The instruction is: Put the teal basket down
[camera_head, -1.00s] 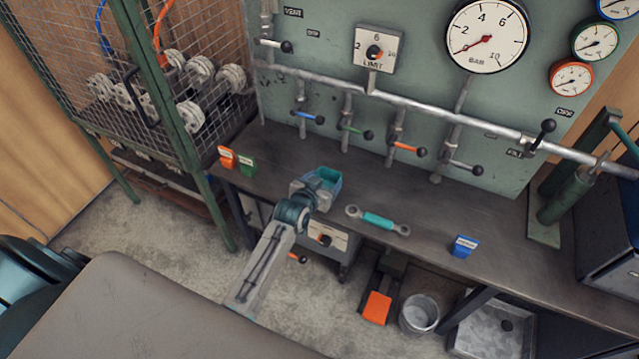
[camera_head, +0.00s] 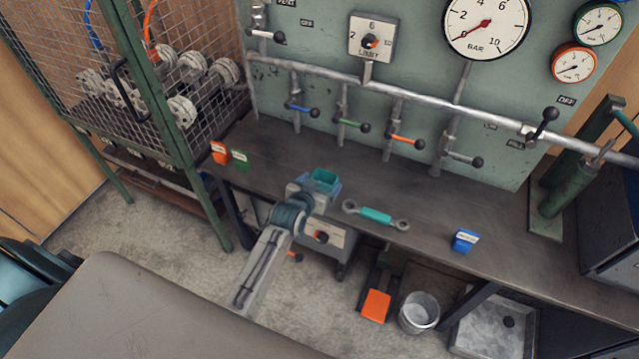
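The teal basket (camera_head: 323,178) is a small open box at the far end of my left arm, over the front part of the dark workbench (camera_head: 420,205). My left gripper (camera_head: 312,186) is right at the basket, with its wrist in front of the basket's near side. The fingers are mostly hidden, so I cannot tell whether they are closed on the basket's wall. I also cannot tell whether the basket touches the bench top. My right gripper is not in view.
A teal-handled wrench (camera_head: 376,216) lies right of the basket. A blue box (camera_head: 464,240) stands farther right, and orange (camera_head: 219,152) and green (camera_head: 240,159) boxes stand left. Pipes with levers (camera_head: 403,139) run behind. Bare bench lies between basket and pipes.

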